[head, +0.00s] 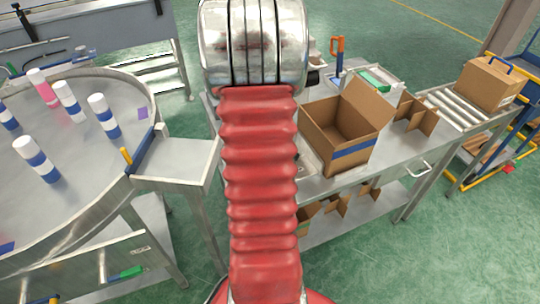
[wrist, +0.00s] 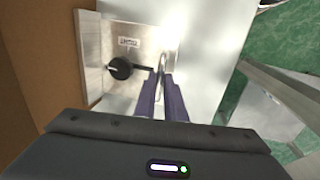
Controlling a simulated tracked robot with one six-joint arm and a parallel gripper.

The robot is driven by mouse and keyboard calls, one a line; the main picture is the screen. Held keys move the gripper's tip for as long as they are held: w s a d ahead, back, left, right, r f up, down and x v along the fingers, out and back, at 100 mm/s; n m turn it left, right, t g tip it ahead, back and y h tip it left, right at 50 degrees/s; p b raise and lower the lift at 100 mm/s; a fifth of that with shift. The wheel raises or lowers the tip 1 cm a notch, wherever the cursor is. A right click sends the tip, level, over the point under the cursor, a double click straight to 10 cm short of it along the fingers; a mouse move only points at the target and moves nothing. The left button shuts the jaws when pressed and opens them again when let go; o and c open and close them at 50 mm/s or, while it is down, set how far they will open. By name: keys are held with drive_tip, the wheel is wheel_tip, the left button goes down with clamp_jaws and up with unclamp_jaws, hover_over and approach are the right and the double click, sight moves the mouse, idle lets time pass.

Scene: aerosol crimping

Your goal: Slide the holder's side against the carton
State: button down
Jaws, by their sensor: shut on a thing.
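The open brown carton (head: 338,125) with a blue band stands on the steel table; its brown wall (wrist: 18,85) fills the left of the wrist view. The holder (wrist: 112,40) is a bright metal piece with a small label and a black knob (wrist: 120,68). Its upright left side (wrist: 91,60) is right beside the carton; I cannot tell whether they touch. My gripper (wrist: 161,82) is shut on a thin upright metal part at the holder's right. In the head view my arm hides the gripper and most of the holder.
The steel table (head: 385,158) also bears cardboard dividers (head: 414,112) and a green-topped tray (head: 374,80). A roller track (head: 448,105) with a closed box (head: 489,83) is at right. A round table (head: 75,190) with striped cans is at left.

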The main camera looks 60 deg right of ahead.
drive_tip(key=c, duration=1.8)
unclamp_jaws()
drive_tip(key=shift+r, duration=0.1)
drive_tip(key=r, duration=0.4)
drive_tip(key=w+a+r, duration=0.1)
drive_tip(key=r, duration=0.4)
drive_tip(key=a+r, duration=0.1)
drive_tip(key=r, duration=0.3)
drive_tip(key=shift+w+r, duration=0.15)
drive_tip(key=shift+w, duration=0.25)
drive_tip(key=shift+a, duration=0.1)
drive_tip(key=w+a+r+n+t, duration=0.1)
drive_tip(key=w+a+r, duration=0.15)
drive_tip(key=a, duration=0.45)
drive_tip(key=w+a+r+n+t, duration=0.1)
drive_tip(key=w+a+r+n, duration=0.1)
drive_tip(key=w+a, duration=0.35)
drive_tip(key=w+a+r+n+t, duration=0.1)
drive_tip(key=a+r, duration=0.1)
drive_tip(key=a, duration=0.6)
drive_tip(key=s+a+n+t, duration=0.1)
drive_tip(key=a, duration=0.6)
drive_tip(key=s+a+r+n+t+y, duration=0.1)
drive_tip(key=a, duration=0.6)
drive_tip(key=s+a+n+t, duration=0.2)
drive_tip(key=a, duration=0.6)
drive_tip(key=shift+a+r+y, duration=0.1)
drive_tip(key=shift+r+y, duration=0.2)
drive_tip(key=shift+r, duration=0.05)
